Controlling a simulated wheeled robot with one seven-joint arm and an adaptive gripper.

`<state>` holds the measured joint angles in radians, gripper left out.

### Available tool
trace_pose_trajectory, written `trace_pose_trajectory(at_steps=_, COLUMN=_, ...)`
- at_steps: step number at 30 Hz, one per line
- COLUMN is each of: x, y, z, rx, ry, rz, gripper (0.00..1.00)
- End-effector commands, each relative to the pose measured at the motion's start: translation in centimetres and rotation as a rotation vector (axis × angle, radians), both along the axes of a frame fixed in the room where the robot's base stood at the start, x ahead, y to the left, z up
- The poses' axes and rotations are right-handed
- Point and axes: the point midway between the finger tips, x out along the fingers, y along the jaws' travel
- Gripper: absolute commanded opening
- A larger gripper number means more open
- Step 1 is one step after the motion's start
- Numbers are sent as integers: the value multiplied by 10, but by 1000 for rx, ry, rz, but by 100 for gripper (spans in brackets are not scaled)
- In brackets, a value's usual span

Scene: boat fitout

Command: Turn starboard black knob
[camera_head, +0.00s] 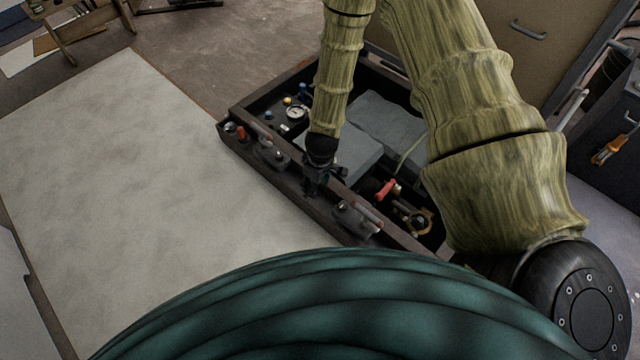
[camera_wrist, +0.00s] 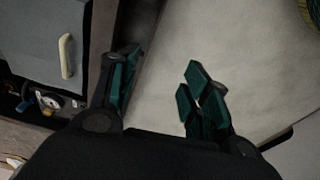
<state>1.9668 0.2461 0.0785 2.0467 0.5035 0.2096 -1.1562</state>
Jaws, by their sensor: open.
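My gripper (camera_head: 318,188) points down over the near rim of a dark open-topped box (camera_head: 232,140) in the head view. In the wrist view its two green-padded fingers (camera_wrist: 160,88) stand apart with nothing between them. I cannot make out for certain which part is the starboard black knob. Dark fittings with reddish-brown bars sit on the near rim, one left of my gripper (camera_head: 270,152) and one right of it (camera_head: 352,215). My gripper hides part of the rim between them.
The box holds a round gauge (camera_head: 294,113), grey blocks (camera_head: 385,125), a red handle (camera_head: 386,189) and a brass fitting (camera_head: 420,221). A wide pale panel (camera_head: 130,180) lies clear to the left. A tan panel with a handle (camera_head: 528,30) stands behind. The wrist view shows a pale handle (camera_wrist: 67,55).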

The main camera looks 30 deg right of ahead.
Motion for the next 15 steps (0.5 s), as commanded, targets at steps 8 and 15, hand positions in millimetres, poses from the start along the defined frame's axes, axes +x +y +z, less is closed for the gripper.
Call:
trace_pose_trajectory(at_steps=8, x=-16, y=1, z=9, rx=-12, ry=11, rz=-24, gripper=47)
trace_pose_trajectory(at_steps=15, x=-17, y=1, z=8, rx=-13, ry=11, rz=-27, gripper=47)
